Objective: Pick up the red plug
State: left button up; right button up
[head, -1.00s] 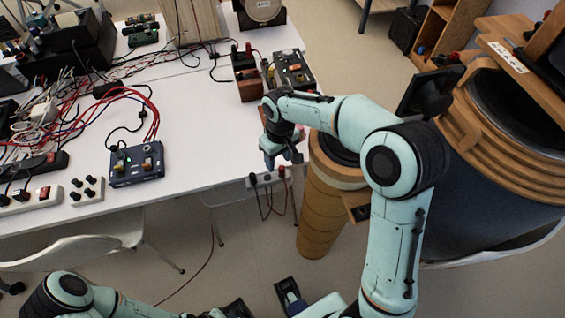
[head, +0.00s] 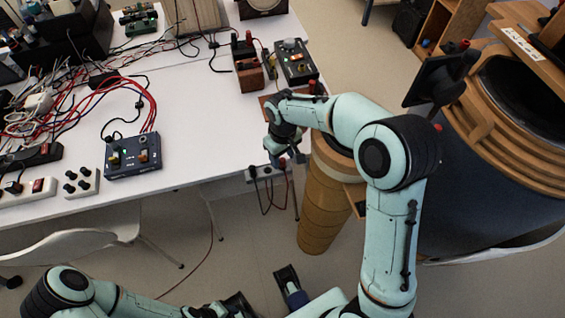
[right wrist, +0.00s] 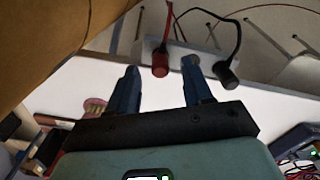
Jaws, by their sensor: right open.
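The red plug (right wrist: 160,62) sits with its red cable at the white socket strip (right wrist: 177,50) in the right wrist view. My right gripper (right wrist: 161,75) is open, and its two blue fingers point at the strip. The plug shows between the fingers, near their tips, and nothing is gripped. A black plug (right wrist: 225,72) on a black cable is just right of the right finger. In the head view my right gripper (head: 287,157) is at the table's front right edge, above the strip (head: 262,173). The red plug cannot be made out there.
The white table (head: 190,110) carries a blue-grey switch box (head: 132,157), tangled cables and a black control box (head: 296,62). A ribbed tan column (head: 326,205) stands close right of my right gripper. A white chair (head: 75,230) is at the front left.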

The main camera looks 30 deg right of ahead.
aim_at(282, 159)
notch_tip(282, 159, down, 2)
jog(key=shift+f, duration=0.25)
grip_shut()
jog(key=shift+r, duration=0.15)
notch_tip(282, 159, up, 20)
jog(key=p, duration=0.3)
jog(key=shift+f, duration=0.35)
